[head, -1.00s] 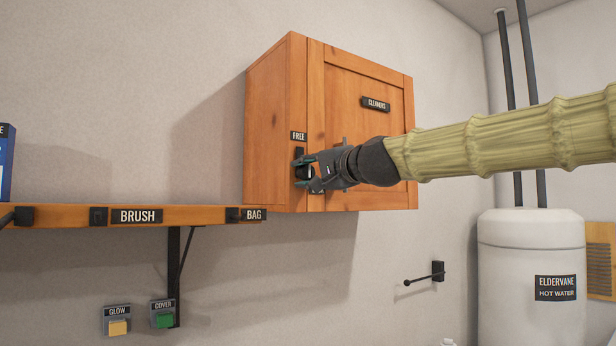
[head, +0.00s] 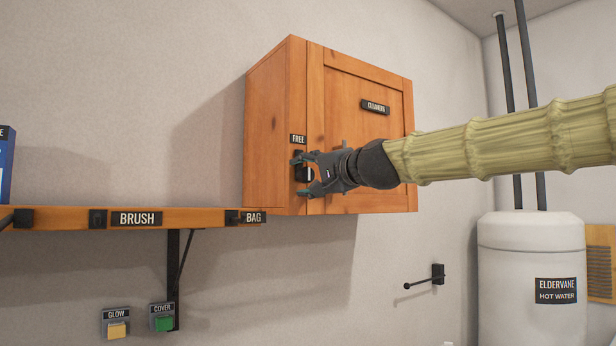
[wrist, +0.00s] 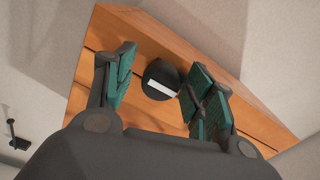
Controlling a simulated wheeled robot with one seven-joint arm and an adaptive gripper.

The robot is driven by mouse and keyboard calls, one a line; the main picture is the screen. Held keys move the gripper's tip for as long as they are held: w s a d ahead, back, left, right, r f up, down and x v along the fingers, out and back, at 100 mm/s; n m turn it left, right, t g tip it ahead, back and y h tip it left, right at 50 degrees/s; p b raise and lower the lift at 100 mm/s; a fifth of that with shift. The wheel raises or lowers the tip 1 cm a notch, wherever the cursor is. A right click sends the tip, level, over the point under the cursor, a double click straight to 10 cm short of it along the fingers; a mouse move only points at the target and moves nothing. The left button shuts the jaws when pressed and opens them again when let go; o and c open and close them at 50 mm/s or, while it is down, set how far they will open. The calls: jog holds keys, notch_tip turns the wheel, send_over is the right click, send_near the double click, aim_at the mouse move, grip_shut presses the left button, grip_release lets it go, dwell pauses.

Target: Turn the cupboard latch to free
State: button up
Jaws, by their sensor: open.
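The wooden cupboard (head: 360,140) hangs on the wall, its door shut. The latch is a round black knob with a white stripe (wrist: 160,80), on the cupboard front near its left edge. In the head view the latch (head: 303,174) is partly hidden by my fingers. A FREE label (head: 298,138) sits just above it. My gripper (head: 301,175) is open at the latch. In the wrist view my gripper (wrist: 158,76) has its teal-padded fingers on either side of the knob, with visible gaps. Which mark the stripe points to cannot be told.
A wall shelf (head: 75,217) with BRUSH and BAG labels runs left, just below the cupboard. GLOW (head: 116,327) and COVER (head: 162,321) buttons are lower left. A wall peg (head: 437,274) and a white water tank (head: 525,260) stand right.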

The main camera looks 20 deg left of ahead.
jog(key=v, duration=1.2)
dwell(0.4)
